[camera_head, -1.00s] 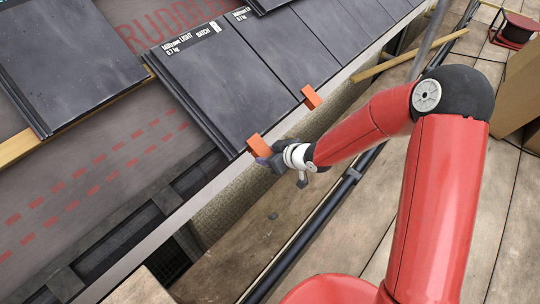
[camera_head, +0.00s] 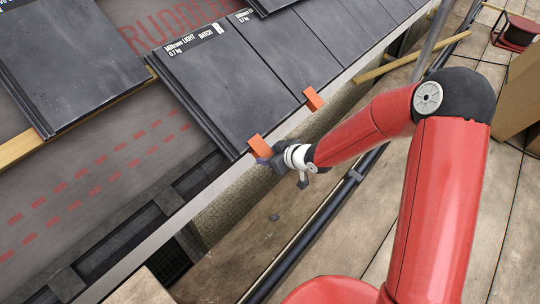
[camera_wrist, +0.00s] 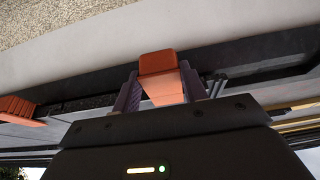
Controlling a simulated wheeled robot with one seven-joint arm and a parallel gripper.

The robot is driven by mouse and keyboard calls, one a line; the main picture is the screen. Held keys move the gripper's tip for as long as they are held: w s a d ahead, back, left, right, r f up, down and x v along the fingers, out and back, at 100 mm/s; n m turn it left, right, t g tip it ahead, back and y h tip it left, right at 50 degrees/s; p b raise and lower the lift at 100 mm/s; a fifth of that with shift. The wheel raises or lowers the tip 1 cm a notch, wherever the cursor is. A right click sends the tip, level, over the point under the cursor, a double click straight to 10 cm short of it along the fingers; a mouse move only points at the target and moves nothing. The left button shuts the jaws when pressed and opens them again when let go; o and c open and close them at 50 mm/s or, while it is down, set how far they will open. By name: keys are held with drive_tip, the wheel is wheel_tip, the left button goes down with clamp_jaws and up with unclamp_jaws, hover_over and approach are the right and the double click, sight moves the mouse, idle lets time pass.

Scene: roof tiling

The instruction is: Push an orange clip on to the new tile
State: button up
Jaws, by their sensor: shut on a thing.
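The new tile, a dark grey slab (camera_head: 225,85) with a white printed label, is the last of its row at the lower eave edge. An orange clip (camera_head: 259,146) is at the tile's lower left corner, held by my gripper (camera_head: 269,156). In the wrist view the clip (camera_wrist: 163,75) sits between the two finger pads of my gripper (camera_wrist: 160,92), which are shut on it. The clip overlaps or touches the tile edge; how far it is seated I cannot tell. A second orange clip (camera_head: 313,98) sits on the lower edge at the tile's right end.
Another dark tile (camera_head: 65,60) lies at the upper left. Bare grey underlay (camera_head: 90,180) with red dashes and a wooden batten (camera_head: 18,148) lie left of the new tile. A scaffold pipe (camera_head: 320,215) and boards run below the eave. A red reel (camera_head: 515,30) stands far right.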

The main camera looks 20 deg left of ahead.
drive_tip(key=shift+w+a+r, duration=0.25)
drive_tip(key=shift+a+r, duration=0.1)
drive_tip(key=shift+a, duration=0.15)
idle(0.3)
drive_tip(key=o, duration=1.5)
drive_tip(key=shift+c, duration=0.2)
drive_tip(key=shift+d, duration=0.1)
drive_tip(key=s+d+r+p, duration=0.1)
drive_tip(key=d+r, duration=0.2)
drive_tip(key=r, duration=0.3)
drive_tip(key=shift+s+d, duration=0.15)
drive_tip(key=shift+s, duration=0.1)
drive_tip(key=shift+f, duration=0.1)
